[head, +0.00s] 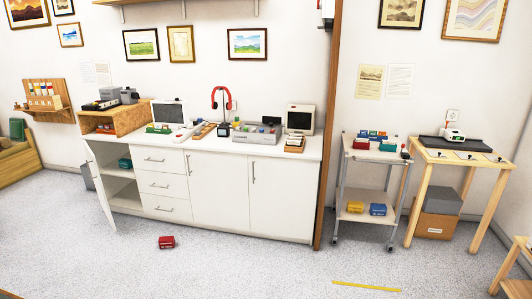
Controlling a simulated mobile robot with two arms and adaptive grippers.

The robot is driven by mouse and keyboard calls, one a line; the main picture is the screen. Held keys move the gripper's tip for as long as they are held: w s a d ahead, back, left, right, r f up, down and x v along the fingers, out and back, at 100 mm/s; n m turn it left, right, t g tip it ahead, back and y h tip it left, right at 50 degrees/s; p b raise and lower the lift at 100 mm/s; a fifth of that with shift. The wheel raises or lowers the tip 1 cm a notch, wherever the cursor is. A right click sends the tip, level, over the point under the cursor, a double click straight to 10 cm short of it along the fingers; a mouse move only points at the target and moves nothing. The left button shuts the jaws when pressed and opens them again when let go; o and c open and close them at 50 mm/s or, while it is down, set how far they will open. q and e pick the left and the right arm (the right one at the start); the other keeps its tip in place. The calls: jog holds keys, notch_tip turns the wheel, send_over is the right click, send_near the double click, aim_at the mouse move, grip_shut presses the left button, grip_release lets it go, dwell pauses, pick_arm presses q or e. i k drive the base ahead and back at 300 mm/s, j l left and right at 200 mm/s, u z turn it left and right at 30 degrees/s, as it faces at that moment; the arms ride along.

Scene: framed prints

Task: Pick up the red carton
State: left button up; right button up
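A small red carton (167,242) lies on the speckled floor, in front of the white cabinet and left of the picture's middle. It has pale marks on its front that are too small to read. Nothing touches it or covers it. Neither of my grippers shows in the head view.
The white cabinet (218,190) stands along the wall, with its left door (100,188) open over the floor. A trolley (372,190) and a wooden table (460,165) stand to the right. A yellow strip (366,286) lies on the floor. The floor around the carton is clear.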

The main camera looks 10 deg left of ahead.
aim_at(167, 242)
jog(key=i+u, duration=0.4)
jog(key=i, duration=0.2)
jog(key=i+u, duration=0.4)
jog(key=i, duration=0.15)
jog(key=i+l+u, duration=0.45)
jog(key=i+u, duration=0.15)
jog(key=i, duration=0.5)
